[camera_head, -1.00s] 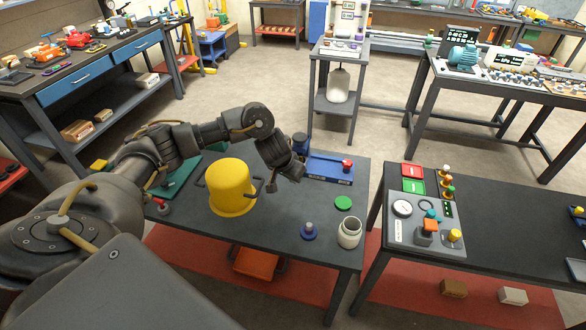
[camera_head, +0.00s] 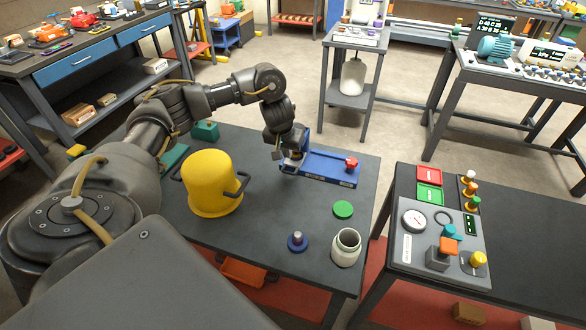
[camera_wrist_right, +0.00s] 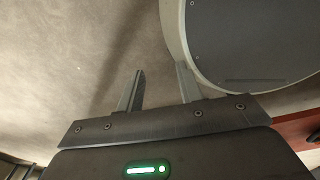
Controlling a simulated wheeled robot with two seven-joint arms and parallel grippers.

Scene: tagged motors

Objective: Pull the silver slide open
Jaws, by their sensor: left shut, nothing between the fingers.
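A blue slide fixture (camera_head: 322,168) with a red knob (camera_head: 351,163) lies at the back right of the near dark table. A small pale part shows at its left end, partly hidden by my left gripper; I cannot tell whether it is the silver slide. My left gripper (camera_head: 282,155) is shut with nothing in it, pointing down at that left end. Whether it touches the fixture I cannot tell. My right gripper (camera_wrist_right: 158,90) shows only in the right wrist view, with its fingers apart and empty above bare floor.
A yellow pot (camera_head: 210,184) with dark handles stands left of the fixture. A green disc (camera_head: 343,210), a blue disc with a peg (camera_head: 297,242) and a pale jar (camera_head: 346,248) are in front. A control panel (camera_head: 420,240) is on the right table (camera_head: 520,240).

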